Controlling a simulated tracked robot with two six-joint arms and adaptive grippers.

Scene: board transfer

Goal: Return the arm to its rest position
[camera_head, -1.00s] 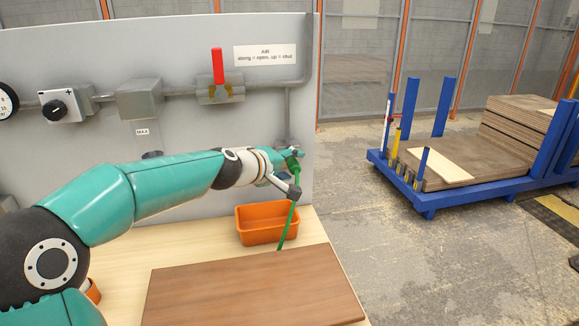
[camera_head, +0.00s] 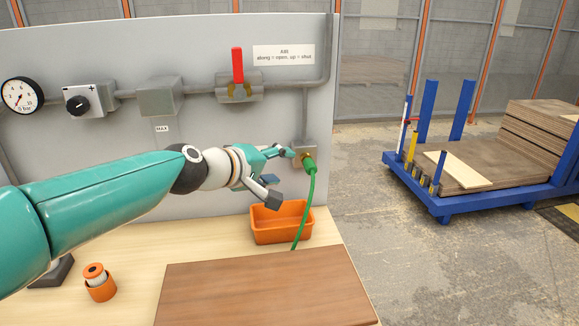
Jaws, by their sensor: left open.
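My left arm comes in from the left in the head view, and its left gripper (camera_head: 284,175) is open in front of the grey panel. Its fingers are spread, one up near the outlet and one lower over the orange bin. A green hose plug (camera_head: 309,165) sits at the outlet (camera_head: 304,150) on the panel, just right of the gripper. Its green hose (camera_head: 307,212) hangs down past the bin to behind the brown board. The gripper is not around the plug; I cannot tell if a fingertip touches it. My right gripper is not in view.
An orange bin (camera_head: 283,233) stands on the bench below the gripper. A brown board (camera_head: 262,288) lies in front. An orange-and-white cylinder (camera_head: 98,284) stands at left. The panel carries a gauge (camera_head: 22,95) and a red lever (camera_head: 237,65). A blue cart (camera_head: 441,206) stands right.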

